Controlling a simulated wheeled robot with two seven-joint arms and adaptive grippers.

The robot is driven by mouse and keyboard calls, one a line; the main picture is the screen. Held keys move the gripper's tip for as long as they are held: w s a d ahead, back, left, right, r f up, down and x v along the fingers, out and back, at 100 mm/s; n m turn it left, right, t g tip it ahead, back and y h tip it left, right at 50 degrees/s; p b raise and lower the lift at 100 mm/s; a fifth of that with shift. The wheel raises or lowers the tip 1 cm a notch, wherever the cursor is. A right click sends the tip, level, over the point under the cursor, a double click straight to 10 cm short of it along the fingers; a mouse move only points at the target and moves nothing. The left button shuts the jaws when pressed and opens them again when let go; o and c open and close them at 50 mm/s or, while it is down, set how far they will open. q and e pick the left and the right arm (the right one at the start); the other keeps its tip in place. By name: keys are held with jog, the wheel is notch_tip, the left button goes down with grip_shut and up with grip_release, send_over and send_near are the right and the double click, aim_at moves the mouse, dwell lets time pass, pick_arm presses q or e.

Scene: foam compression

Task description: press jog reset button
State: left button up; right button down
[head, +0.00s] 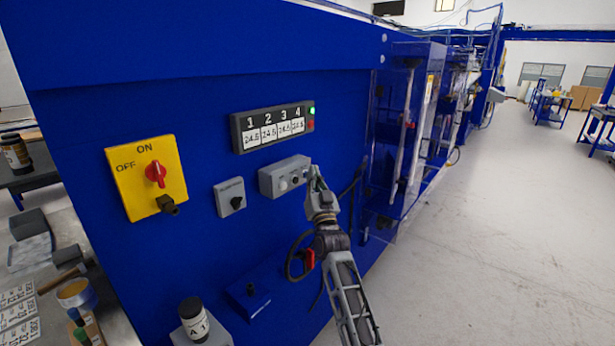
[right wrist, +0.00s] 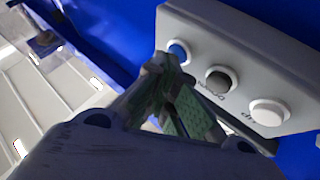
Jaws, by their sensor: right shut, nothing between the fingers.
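A grey button box (head: 284,178) is mounted on the blue machine panel. In the right wrist view the box (right wrist: 210,30) carries a blue button (right wrist: 180,50), a dark grey button (right wrist: 218,80) and a white button (right wrist: 270,112) in a row. My right gripper (head: 314,172) is at the right end of the box, shut and empty. In the wrist view its fingertips (right wrist: 166,64) are right by the blue button; I cannot tell whether they touch it. My left gripper is not in view.
A numbered display (head: 272,127) with a green light is above the box. A small grey switch box (head: 230,197) and a yellow ON/OFF plate (head: 126,183) with a red knob are to the left. A cluttered bench stands at far left. Open floor (head: 500,220) lies to the right.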

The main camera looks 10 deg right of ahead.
jog(key=shift+s+d, duration=0.25)
jog(key=shift+s, duration=0.1)
dwell(0.5)
jog(key=shift+s+d+p, duration=0.6)
jog(key=shift+s+d, duration=0.3)
jog(key=shift+s, duration=0.3)
jog(key=shift+s+d+p, duration=0.55)
jog(key=shift+s+d, duration=0.35)
jog(key=shift+s, duration=0.25)
jog(key=shift+f, duration=0.1)
